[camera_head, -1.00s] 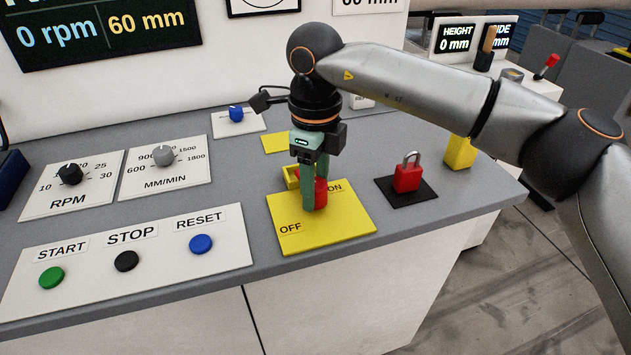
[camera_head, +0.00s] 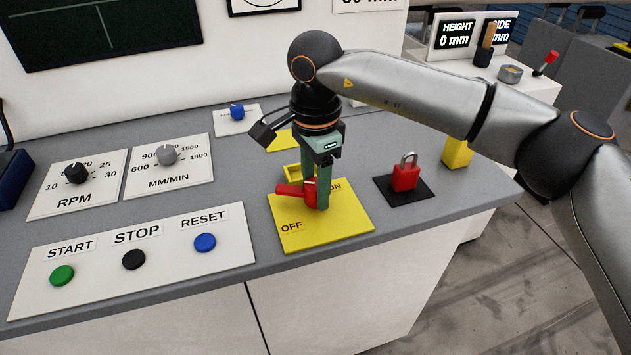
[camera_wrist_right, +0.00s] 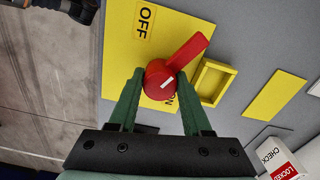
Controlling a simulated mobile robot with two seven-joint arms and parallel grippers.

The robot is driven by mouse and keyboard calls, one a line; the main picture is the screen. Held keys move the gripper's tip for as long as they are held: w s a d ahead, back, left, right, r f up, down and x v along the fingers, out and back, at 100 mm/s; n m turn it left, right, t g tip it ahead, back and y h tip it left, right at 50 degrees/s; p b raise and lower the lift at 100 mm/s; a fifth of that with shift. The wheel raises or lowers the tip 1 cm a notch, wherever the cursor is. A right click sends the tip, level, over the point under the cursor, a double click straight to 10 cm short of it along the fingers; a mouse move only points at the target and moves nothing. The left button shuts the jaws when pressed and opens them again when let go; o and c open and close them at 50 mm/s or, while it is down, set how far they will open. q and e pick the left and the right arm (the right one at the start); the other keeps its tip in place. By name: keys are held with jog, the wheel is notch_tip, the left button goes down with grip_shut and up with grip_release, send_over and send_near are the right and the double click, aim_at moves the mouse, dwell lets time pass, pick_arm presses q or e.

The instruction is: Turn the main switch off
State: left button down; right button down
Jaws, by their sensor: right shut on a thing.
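The main switch is a red rotary knob with a handle (camera_head: 293,190) on a yellow plate (camera_head: 345,225) marked OFF and ON. My right gripper (camera_head: 318,198) reaches down from above and is shut on the knob. In the head view the handle points left, partly hidden by the fingers. In the right wrist view the red knob (camera_wrist_right: 160,82) sits between the green fingertips, with its handle pointing up and to the right, away from the ON label. My left gripper is not in view.
A red padlock (camera_head: 406,176) stands on a black pad to the right of the plate. A yellow open frame (camera_wrist_right: 211,80) is fixed beside the switch. START, STOP and RESET buttons (camera_head: 134,259) are on a white panel at left.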

aim_at(315, 183)
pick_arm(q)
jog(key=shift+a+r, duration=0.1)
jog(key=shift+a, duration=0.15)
pick_arm(e)
jog(key=n, duration=0.5)
jog(key=shift+r+n, duration=0.1)
jog(key=shift+n, duration=0.2)
jog(key=shift+c, duration=1.7)
grip_release()
pick_arm(q)
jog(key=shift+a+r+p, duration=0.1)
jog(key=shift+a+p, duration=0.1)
jog(key=shift+p, duration=0.3)
pick_arm(e)
notch_tip(315, 183, up, 12)
jog(key=shift+r, duration=0.2)
